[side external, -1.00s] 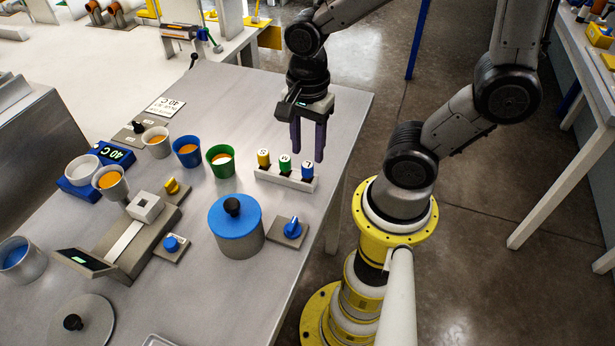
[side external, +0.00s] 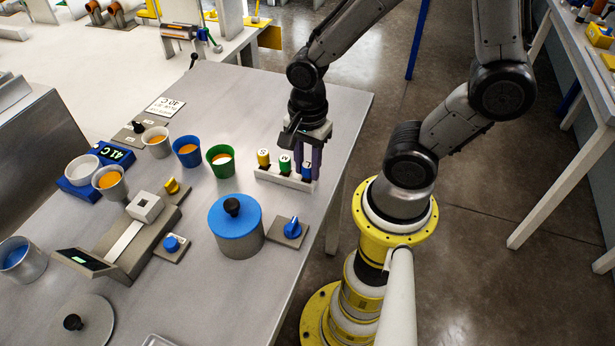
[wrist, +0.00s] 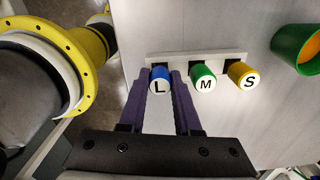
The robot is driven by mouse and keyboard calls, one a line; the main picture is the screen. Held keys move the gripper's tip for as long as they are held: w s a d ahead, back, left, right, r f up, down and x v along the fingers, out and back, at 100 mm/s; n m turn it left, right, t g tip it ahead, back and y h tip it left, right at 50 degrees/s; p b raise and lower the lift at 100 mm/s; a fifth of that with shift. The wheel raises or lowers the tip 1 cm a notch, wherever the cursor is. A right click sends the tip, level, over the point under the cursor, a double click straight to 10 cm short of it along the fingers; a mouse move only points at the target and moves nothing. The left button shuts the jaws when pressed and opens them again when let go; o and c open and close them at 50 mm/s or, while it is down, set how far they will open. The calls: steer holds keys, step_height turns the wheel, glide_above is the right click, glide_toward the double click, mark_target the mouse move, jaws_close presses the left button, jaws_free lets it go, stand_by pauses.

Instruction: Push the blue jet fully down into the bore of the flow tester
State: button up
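The blue jet (side external: 307,172), marked L, stands in the right-hand slot of a small white rack (side external: 270,176). In the wrist view the blue jet (wrist: 160,80) sits between my two fingers. My gripper (side external: 308,165) points down over the rack, its dark purple fingers low on either side of the jet. The fingers look open, with little space beside the jet; contact is not clear. What looks like the flow tester (side external: 128,240) is a grey body with a white block (side external: 145,207) that has a square opening on top, and a tilted display.
A green jet (side external: 285,163) marked M and a yellow jet (side external: 263,158) marked S share the rack. A blue-lidded pot (side external: 236,225) and a blue knob (side external: 291,228) stand in front. Several cups, including a green one (side external: 220,160), stand to the left.

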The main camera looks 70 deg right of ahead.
mark_target(307, 164)
jaws_close()
step_height(307, 164, up, 9)
steer(key=shift+f, duration=0.2)
steer(key=shift+r, duration=0.4)
steer(key=w+a+r+n, duration=0.25)
steer(key=w+r, duration=0.25)
steer(key=w, duration=0.4)
steer(key=w+a+r+n, duration=0.1)
steer(key=w+a+r, duration=0.35)
steer(key=w, duration=0.35)
steer(key=w+a+f+n, duration=0.1)
steer(key=w+a+f, duration=0.2)
steer(key=a, duration=0.3)
steer(key=w+a+f+n, duration=0.1)
steer(key=w+a+f, duration=0.1)
steer(key=w+a, duration=0.4)
steer(key=shift+a+f, duration=0.4)
steer(key=shift+a, duration=0.15)
